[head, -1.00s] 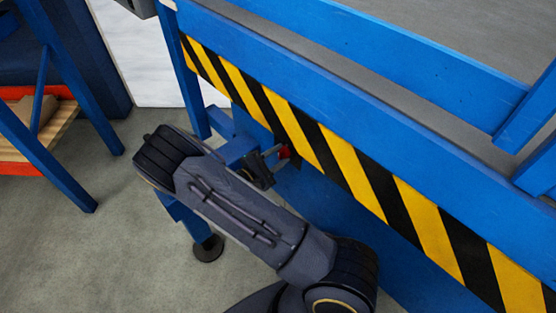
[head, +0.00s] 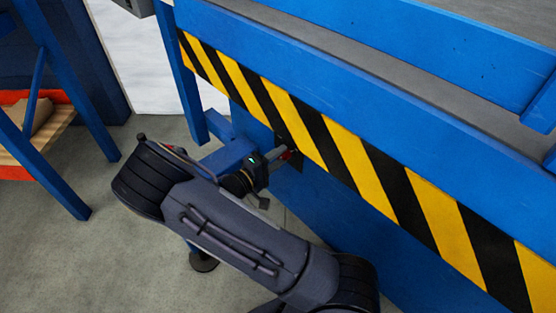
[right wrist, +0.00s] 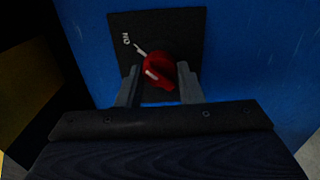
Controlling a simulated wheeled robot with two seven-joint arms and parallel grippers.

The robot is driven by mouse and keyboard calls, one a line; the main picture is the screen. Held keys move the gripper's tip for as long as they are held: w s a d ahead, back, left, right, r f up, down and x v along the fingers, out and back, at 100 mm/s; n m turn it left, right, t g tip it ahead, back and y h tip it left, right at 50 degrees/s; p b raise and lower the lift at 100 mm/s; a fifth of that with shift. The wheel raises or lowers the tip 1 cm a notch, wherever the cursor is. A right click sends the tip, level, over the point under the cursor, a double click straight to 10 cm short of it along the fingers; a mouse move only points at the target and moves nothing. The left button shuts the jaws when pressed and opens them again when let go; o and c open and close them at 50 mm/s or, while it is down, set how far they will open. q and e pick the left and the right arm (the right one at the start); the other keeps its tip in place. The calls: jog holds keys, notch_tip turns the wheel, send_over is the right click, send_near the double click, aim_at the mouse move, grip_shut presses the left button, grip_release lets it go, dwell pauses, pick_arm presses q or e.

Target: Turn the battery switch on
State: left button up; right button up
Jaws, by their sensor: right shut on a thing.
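The battery switch is a red rotary knob (right wrist: 160,72) on a black plate (right wrist: 185,28) fixed to a blue panel. In the right wrist view the knob sits tilted, with a white mark on it. A white line and small white lettering show on the plate at its upper left. My right gripper (right wrist: 158,85) is shut on the knob, one finger on each side. In the head view the right gripper (head: 283,160) reaches the panel below the striped band, and only a little red of the knob (head: 287,155) shows. My left gripper is not in view.
A yellow and black striped band (head: 347,152) runs along the blue frame above the switch. A blue leg with a round foot (head: 204,262) stands near my right arm. A blue rack with an orange-edged shelf (head: 15,173) stands at the left. Grey floor between is clear.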

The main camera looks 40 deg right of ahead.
dwell(0.3)
jog(key=o, duration=1)
jog(key=shift+a, duration=0.1)
jog(key=a, duration=0.5)
jog(key=a+p, duration=0.1)
jog(key=a, duration=0.1)
jog(key=shift+s+a, duration=0.3)
jog(key=shift+s, duration=0.05)
